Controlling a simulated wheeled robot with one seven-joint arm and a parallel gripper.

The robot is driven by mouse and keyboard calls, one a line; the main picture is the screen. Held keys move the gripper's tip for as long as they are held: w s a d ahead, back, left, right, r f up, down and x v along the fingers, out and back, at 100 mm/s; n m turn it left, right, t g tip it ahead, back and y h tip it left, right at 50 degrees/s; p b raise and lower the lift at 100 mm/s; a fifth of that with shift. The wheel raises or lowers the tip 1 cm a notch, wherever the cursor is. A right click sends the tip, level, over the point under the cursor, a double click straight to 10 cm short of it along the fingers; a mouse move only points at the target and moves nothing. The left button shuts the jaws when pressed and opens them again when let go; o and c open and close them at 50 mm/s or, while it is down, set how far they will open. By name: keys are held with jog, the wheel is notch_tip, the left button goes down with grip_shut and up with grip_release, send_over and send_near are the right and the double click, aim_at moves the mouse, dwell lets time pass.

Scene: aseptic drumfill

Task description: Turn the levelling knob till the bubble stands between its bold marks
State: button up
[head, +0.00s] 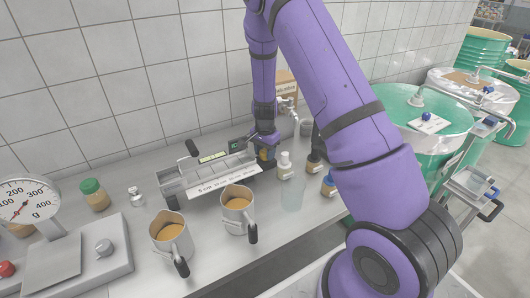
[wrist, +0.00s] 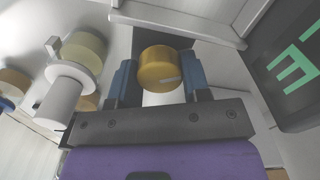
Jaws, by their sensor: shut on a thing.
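In the wrist view a round yellow-brown knob (wrist: 160,65) with a pale mark on its face sits between the blue fingers of my gripper (wrist: 161,76). My gripper is shut on it. In the head view my gripper (head: 265,152) is at the right end of a grey bench device, and the knob is mostly hidden there.
Two mugs of brown liquid (head: 172,238) (head: 237,208) stand in front of the device. A scale (head: 75,255) and a green-capped jar (head: 94,195) are left. Several small bottles (head: 285,166) stand close right of my gripper. Green drums (head: 425,110) stand farther right.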

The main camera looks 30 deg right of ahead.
aim_at(265, 151)
dwell(0.4)
jog(key=o, duration=0.9)
notch_tip(265, 151, up, 11)
jog(key=shift+f, duration=0.1)
dwell(0.4)
